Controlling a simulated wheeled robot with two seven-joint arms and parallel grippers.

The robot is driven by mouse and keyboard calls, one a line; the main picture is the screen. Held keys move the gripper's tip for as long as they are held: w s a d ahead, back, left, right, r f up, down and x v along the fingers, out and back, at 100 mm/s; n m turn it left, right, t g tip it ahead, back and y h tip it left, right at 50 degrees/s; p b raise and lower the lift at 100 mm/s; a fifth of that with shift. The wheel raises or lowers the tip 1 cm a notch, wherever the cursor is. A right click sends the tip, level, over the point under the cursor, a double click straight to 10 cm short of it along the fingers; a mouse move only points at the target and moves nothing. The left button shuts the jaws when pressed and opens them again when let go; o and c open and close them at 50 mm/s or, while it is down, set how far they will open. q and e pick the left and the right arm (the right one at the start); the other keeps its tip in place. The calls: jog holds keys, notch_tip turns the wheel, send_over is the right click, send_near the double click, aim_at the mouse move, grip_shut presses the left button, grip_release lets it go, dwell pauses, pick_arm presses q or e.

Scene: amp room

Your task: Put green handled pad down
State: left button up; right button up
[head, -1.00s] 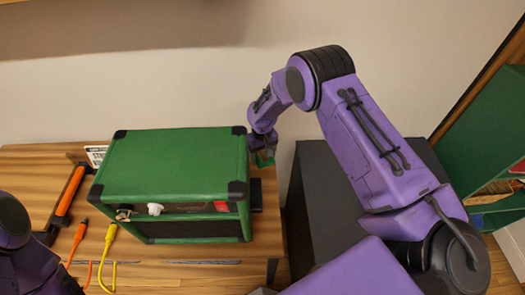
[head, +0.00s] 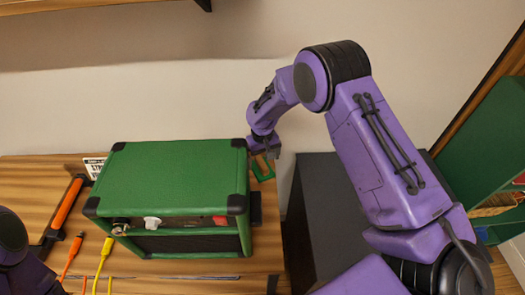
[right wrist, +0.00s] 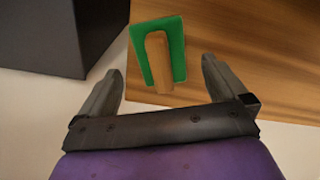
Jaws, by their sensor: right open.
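The green handled pad (right wrist: 177,50) is a flat green rectangle with a tan wooden handle (right wrist: 157,62) on top. In the right wrist view it lies near the edge of the wooden table, handle up, one end close to or over the edge. In the head view the pad (head: 264,170) shows just right of the green amp. My right gripper (right wrist: 160,82) is open, with its two fingers apart on either side of the handle's near end; nothing is between them. In the head view my right gripper (head: 264,150) is just above the pad. My left gripper is out of view.
The green amp (head: 170,175) stands on the wooden table (head: 50,172), left of the pad. A dark box (head: 335,205) stands to the right, past a gap. Orange and yellow cables (head: 103,258) lie at the left, and a green shelf (head: 490,150) stands far right.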

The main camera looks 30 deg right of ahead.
aim_at(262, 164)
notch_tip(262, 164, up, 7)
jog(key=shift+r+b, duration=0.2)
jog(key=shift+b, duration=0.25)
jog(key=shift+r, duration=0.1)
